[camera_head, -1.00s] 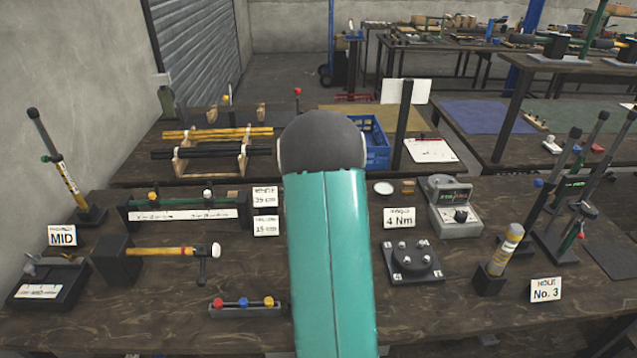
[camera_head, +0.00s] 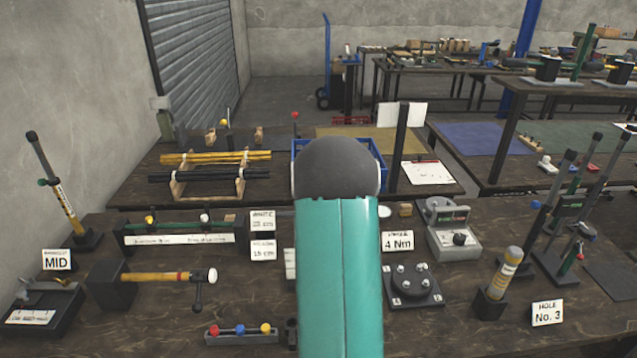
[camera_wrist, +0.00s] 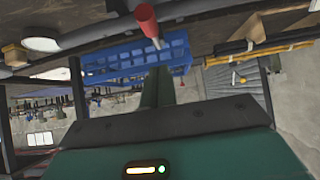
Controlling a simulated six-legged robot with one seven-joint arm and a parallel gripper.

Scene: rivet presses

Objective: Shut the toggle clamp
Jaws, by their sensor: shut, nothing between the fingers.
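In the wrist view, a red grip on a short metal shank (camera_wrist: 147,22) stands out against the dark bench and the blue crate. It may be the toggle clamp's lever. The clamp's body is not clear, and in the head view my arm hides that part of the bench. A pale plate (camera_head: 290,263) shows just left of my arm there; I cannot tell if it belongs to the clamp. My gripper (camera_wrist: 160,86) is shut and empty in the wrist view, its fingers below the red grip in the picture. They look apart from it, but the distance is unclear.
A torque plate (camera_head: 412,286) stands right of my arm and a yellow-handled tool (camera_head: 158,277) left of it. A row of coloured knobs (camera_head: 240,332) lies in front. The blue crate (camera_wrist: 125,58) is on the rear bench.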

